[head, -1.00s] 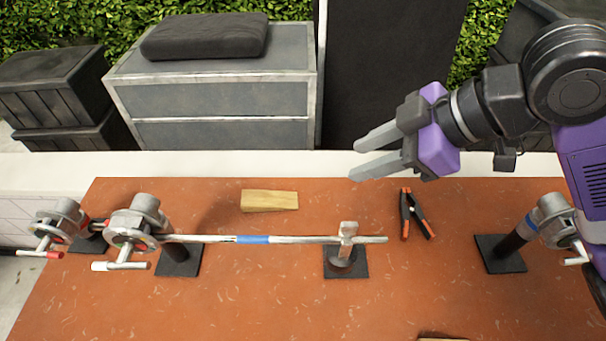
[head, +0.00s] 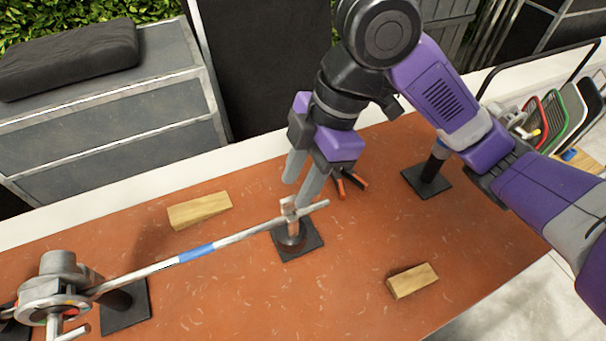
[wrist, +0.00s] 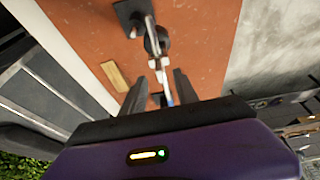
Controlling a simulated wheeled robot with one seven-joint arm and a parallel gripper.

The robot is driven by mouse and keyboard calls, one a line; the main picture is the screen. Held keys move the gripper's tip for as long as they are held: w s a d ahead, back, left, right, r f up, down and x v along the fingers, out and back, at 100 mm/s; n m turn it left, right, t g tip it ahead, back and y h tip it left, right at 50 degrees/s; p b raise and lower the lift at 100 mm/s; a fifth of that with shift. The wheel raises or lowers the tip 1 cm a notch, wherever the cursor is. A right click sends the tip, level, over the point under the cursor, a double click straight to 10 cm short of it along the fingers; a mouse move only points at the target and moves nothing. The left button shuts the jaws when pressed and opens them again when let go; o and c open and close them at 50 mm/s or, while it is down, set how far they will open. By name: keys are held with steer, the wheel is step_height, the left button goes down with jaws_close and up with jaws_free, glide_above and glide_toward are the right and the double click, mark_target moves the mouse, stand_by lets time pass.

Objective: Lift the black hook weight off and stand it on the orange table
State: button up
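A metal hook-shaped top (head: 289,207) sits around the silver rod (head: 240,234), near its right end. A dark round body (head: 291,236) shows below it, over a black square plate (head: 313,243); I cannot tell whether the body hangs or rests there. This looks like the hook weight. My gripper (head: 296,191) is open and empty, its fingers pointing down just behind the hook; contact cannot be told. The orange table (head: 350,275) lies below.
A clamp stand (head: 60,285) holds the rod's left end. Wooden blocks lie behind the rod (head: 200,210) and at front right (head: 412,281). Red-and-black pliers (head: 345,182) lie behind the fingers. The front middle of the table is clear.

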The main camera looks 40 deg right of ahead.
mark_target(287, 201)
steer(key=shift+b+x, duration=1.95)
steer(key=shift+x, duration=1)
steer(key=shift+c, duration=0.2)
jaws_close()
steer(key=shift+r, duration=0.2)
steer(key=shift+r+p, duration=1.05)
steer(key=shift+p, duration=0.05)
steer(key=shift+s, duration=0.1)
